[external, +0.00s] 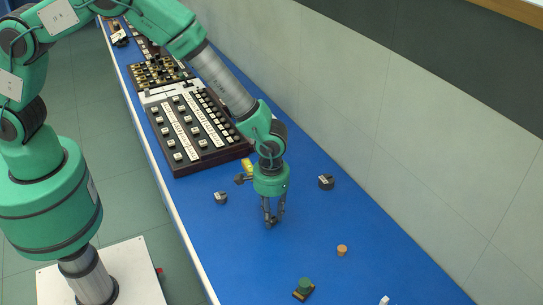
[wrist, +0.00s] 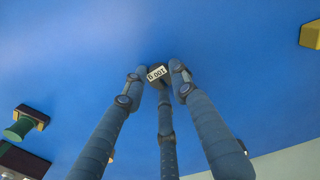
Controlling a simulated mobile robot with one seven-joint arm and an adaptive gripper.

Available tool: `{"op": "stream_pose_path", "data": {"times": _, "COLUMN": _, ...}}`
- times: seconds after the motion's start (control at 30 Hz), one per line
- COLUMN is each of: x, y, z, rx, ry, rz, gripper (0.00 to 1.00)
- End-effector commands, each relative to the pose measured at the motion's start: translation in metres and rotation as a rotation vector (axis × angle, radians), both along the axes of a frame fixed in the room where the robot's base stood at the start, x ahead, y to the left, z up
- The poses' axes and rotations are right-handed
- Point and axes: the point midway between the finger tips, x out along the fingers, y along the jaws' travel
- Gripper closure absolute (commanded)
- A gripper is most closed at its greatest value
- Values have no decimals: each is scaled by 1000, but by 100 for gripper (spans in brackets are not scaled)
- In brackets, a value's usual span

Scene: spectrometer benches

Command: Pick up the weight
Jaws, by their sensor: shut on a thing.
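A small dark weight (wrist: 156,73) with a white label bearing digits is between my fingertips in the wrist view. My gripper (wrist: 157,80) has three grey fingers, closed around it. In the external view my gripper (external: 271,220) points straight down, low over the blue bench top. The weight is too small and too hidden by the fingers to make out there. Whether it touches the bench I cannot tell.
Dark round pieces with pale labels stand left (external: 220,198) and right (external: 326,182) of my gripper. A control panel (external: 190,125) and yellow block (external: 247,165) lie behind. An orange cylinder (external: 342,250) and green-topped block (external: 303,288) stand nearer the camera. A wall runs along the right.

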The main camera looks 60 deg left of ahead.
Motion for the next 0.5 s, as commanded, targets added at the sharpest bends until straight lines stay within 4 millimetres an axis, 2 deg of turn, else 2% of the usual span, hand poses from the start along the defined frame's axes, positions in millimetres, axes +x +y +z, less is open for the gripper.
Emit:
{"op": "stream_pose_path", "data": {"times": 0.33, "x": 0, "y": 0, "z": 3, "rx": -1, "ry": -1, "rz": 0, "gripper": 100}}
{"op": "stream_pose_path", "data": {"times": 0.5, "x": 1, "y": -1, "z": 15, "rx": -1, "ry": -2, "rz": 0, "gripper": 100}}
